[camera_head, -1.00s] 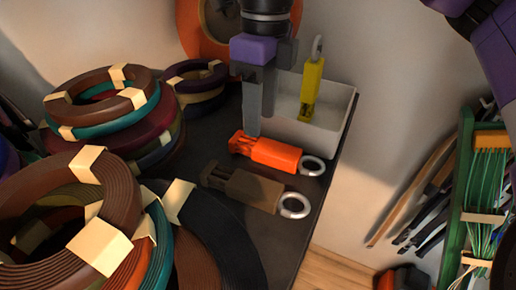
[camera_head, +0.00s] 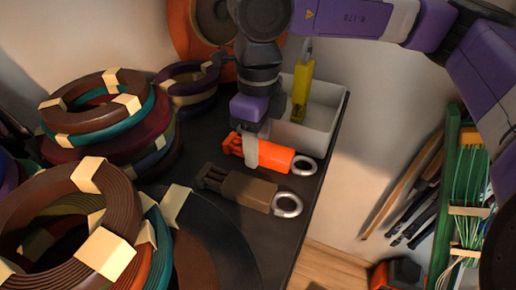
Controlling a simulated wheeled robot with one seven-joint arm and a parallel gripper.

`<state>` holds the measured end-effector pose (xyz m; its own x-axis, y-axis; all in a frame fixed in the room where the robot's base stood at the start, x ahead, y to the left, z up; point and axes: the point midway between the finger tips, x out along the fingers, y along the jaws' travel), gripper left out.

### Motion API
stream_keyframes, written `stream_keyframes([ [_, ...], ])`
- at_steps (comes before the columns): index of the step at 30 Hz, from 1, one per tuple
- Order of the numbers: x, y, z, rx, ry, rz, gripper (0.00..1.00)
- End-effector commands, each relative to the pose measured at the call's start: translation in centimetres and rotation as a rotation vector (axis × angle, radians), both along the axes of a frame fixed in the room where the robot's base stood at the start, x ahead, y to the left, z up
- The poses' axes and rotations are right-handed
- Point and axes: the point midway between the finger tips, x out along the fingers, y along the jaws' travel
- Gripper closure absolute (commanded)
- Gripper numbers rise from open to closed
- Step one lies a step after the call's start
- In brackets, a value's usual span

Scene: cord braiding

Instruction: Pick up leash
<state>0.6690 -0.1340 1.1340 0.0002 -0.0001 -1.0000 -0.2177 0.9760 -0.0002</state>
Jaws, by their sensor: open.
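An orange leash (camera_head: 276,157) with a metal ring lies on the dark table (camera_head: 213,136), with its ring to the right. A brown leash (camera_head: 246,189) with a similar ring lies just in front of it. A yellow leash (camera_head: 302,95) stands upright in the grey bin (camera_head: 325,119). My gripper (camera_head: 251,153) points down at the left part of the orange leash, and a finger covers some of it. The jaws are open and hold nothing. I cannot tell whether the fingers touch the orange leash.
Stacked cord coils (camera_head: 98,107) fill the left, with more coils (camera_head: 70,225) in front. A large orange spool (camera_head: 190,32) stands behind my gripper. The table's right edge runs close beside the leash rings. A green rack (camera_head: 447,190) with cords stands at the right.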

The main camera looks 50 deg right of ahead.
Motion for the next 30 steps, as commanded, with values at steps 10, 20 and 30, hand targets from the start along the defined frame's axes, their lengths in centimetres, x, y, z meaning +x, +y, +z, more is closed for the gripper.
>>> stream_keyframes([
  [10,0.0,0.0,0.0,0.000,0.000,0.000,1.00],
  [20,0.0,0.0,0.9,-0.001,-0.001,0.000,1.00],
  [30,0.1,-0.1,8.6,-0.002,-0.003,-0.002,1.00],
])
